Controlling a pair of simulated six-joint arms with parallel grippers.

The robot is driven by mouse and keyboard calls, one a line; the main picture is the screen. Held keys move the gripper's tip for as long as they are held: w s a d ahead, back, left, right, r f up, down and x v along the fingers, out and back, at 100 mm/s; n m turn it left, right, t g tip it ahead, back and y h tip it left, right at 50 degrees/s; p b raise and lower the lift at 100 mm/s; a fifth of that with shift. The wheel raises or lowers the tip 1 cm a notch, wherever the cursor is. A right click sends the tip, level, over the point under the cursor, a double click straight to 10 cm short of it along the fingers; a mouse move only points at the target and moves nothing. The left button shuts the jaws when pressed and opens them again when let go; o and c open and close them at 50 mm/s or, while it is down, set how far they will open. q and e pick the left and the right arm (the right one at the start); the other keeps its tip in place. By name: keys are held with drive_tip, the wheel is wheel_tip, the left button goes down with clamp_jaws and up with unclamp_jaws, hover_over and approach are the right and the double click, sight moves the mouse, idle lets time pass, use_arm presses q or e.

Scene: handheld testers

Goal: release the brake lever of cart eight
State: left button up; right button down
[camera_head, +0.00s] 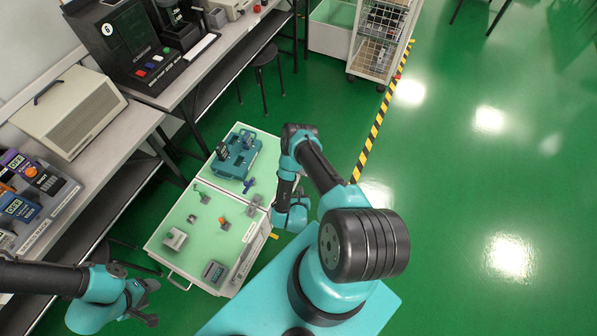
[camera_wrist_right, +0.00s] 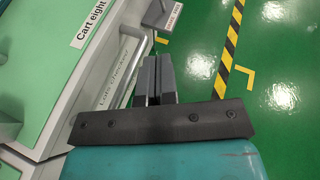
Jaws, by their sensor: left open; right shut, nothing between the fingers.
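Cart eight (camera_head: 157,242) is a pale cart with a green top; its name label (camera_wrist_right: 95,20) shows in the right wrist view. A dark grey part (camera_wrist_right: 155,12) with a small label plate (camera_wrist_right: 173,15) sits at the cart's edge, beyond my right fingertips. I cannot tell whether it is the brake lever; the plate's text is too small to read. My right gripper (camera_wrist_right: 157,62) is shut and empty beside the cart's side edge, apart from that part. My left gripper (camera_head: 151,302) is open and empty, left of the cart's near end.
A teal tester (camera_head: 234,156) and several small fixtures stand on the cart's top. A bench with devices (camera_head: 70,110) runs along the left. A stool (camera_head: 262,66) and a wire-basket rack (camera_head: 378,40) stand behind. Green floor (camera_head: 480,170) is open right of the striped tape.

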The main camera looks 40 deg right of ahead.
drive_tip(key=shift+w+d, duration=0.1)
drive_tip(key=w+r+x, duration=0.1)
drive_tip(key=r+x, duration=0.1)
drive_tip(key=x, duration=1)
drive_tip(key=shift+w+d+r, duration=0.15)
drive_tip(key=shift+w+d, duration=0.05)
drive_tip(key=shift+d, duration=0.3)
drive_tip(key=shift+w, duration=0.1)
